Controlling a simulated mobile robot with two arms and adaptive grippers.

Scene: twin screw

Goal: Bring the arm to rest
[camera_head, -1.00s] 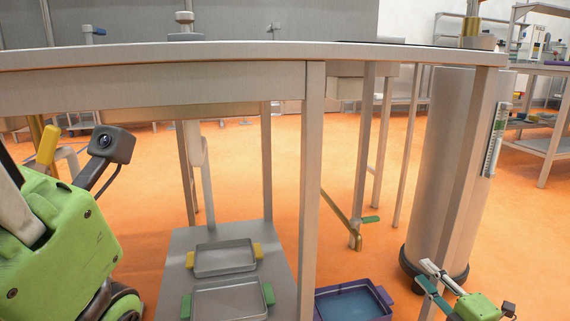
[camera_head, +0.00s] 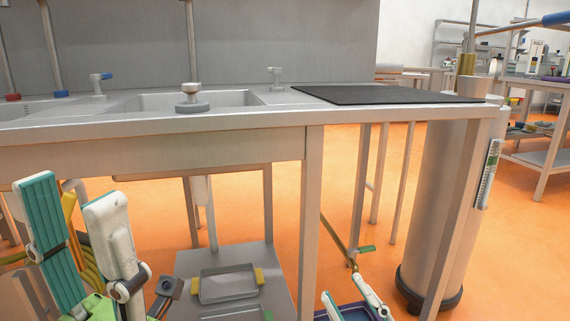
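My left gripper (camera_head: 70,192) stands upright at the lower left, in front of the sink table. Its two fingers, white with teal pads, are apart with nothing between them, so it is open. The rest of the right arm is cut off by the frame.
The metal sink table (camera_head: 215,125) spans the view, with a black mat (camera_head: 390,95) on its right. Grey trays (camera_head: 228,283) lie on the low shelf below. A metal cylinder (camera_head: 452,190) stands at right.

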